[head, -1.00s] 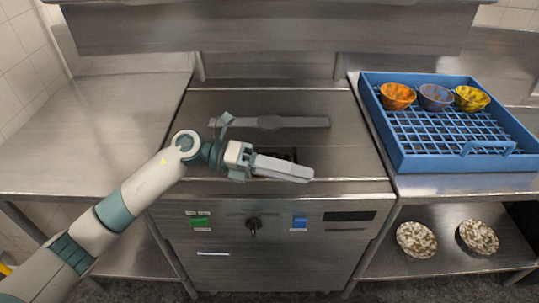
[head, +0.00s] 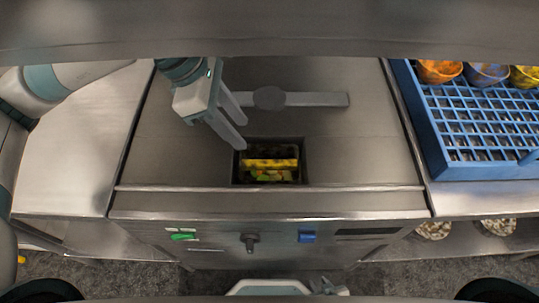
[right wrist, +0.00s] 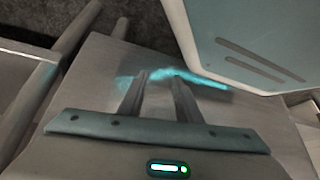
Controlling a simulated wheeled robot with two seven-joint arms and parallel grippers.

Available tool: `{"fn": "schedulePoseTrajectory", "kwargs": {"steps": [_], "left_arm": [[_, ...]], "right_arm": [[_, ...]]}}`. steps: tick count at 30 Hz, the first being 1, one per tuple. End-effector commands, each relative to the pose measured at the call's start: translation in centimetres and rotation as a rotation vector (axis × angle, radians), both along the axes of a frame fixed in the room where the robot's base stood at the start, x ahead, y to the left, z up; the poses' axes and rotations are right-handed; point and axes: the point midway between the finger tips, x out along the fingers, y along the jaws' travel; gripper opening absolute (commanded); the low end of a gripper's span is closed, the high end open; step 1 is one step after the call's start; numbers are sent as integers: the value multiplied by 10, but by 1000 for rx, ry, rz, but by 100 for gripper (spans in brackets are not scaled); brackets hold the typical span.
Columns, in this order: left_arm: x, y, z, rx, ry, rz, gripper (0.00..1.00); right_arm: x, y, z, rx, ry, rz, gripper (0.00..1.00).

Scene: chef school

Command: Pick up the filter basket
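The filter basket (head: 282,175) sits down in a dark rectangular recess in the steel machine top, with a yellow bar across it and yellow-green bits inside. In the head view my left gripper (head: 242,134) is above the left edge of the recess, its two fingers apart with nothing between them. It looks clear of the basket. My right gripper's fingers (right wrist: 158,78) are apart and empty in the right wrist view. That view shows no basket.
A flat steel bar with a round middle (head: 320,99) lies behind the recess. A blue rack (head: 436,150) with several coloured bowls stands on the right counter. The left counter (head: 85,165) is bare. A green switch (head: 183,237) and a knob (head: 250,243) are on the machine's front.

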Motion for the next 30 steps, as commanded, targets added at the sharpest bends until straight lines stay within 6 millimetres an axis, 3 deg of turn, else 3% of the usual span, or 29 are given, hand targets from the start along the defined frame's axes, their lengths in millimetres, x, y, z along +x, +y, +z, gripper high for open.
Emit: {"fn": "schedulePoseTrajectory", "kwargs": {"steps": [16, 30], "left_arm": [[0, -3, -8, 3, -1, -1, 38], [0, -31, -72, 2, 1, 0, 38]], "right_arm": [[-8, -3, -2, -7, 22, -1, 31], [-79, -33, -18, -62, 201, -4, 31]]}}
